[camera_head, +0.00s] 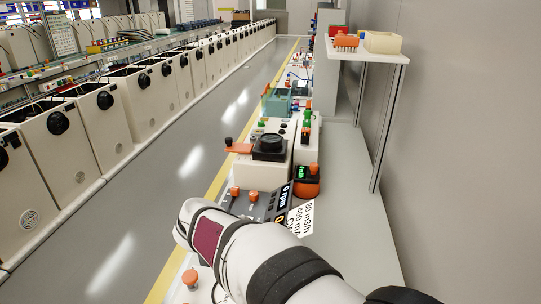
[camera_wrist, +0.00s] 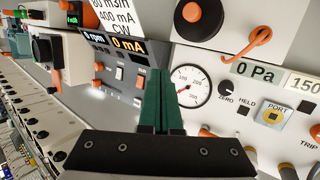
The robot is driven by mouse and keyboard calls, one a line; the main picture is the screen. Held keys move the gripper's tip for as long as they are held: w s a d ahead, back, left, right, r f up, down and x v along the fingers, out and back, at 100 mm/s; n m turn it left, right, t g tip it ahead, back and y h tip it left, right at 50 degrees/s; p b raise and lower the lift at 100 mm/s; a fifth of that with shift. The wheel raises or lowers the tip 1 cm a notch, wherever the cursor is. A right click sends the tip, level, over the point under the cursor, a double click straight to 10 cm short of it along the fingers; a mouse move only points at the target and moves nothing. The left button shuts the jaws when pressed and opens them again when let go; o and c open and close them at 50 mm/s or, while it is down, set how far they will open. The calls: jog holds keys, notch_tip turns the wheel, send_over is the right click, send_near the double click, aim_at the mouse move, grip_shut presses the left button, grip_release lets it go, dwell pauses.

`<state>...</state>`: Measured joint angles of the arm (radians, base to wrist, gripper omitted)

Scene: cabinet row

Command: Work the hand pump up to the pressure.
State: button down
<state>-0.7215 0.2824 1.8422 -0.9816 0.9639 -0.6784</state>
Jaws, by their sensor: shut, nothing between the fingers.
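In the wrist view my gripper (camera_wrist: 160,74) has its two green fingers pressed together with nothing between them. Just right of them is a white panel with a round dial gauge (camera_wrist: 191,86), its needle low on the scale. A display (camera_wrist: 260,72) there reads 0 Pa, and a second display (camera_wrist: 305,83) reads 150, cut off by the frame edge. Above is an orange lever (camera_wrist: 243,42) with a round end; I cannot tell whether it is the pump's handle. In the head view my arm hides the gripper.
Left of the fingers is a grey unit with displays (camera_wrist: 127,45) reading 0 rpm and 0 mA. In the head view a white box with a black knob (camera_head: 270,147) stands beyond my arm. A shelf (camera_head: 366,57) overhangs at right; the grey bench top (camera_head: 358,235) below is bare.

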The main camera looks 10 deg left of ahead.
jog(key=w+a+f+n+t+y, duration=0.1)
jog(key=a+n+t, duration=0.1)
jog(key=a+n, duration=0.5)
jog(key=n+y, duration=0.2)
jog(key=n, duration=0.1)
send_over(187, 280)
notch_tip(187, 280, down, 2)
jog(key=shift+a+t, duration=0.1)
jog(key=shift+t, duration=0.3)
jog(key=shift+f, duration=0.1)
jog(key=shift+f, duration=4.3)
jog(key=shift+f, duration=0.1)
jog(key=shift+f, duration=0.3)
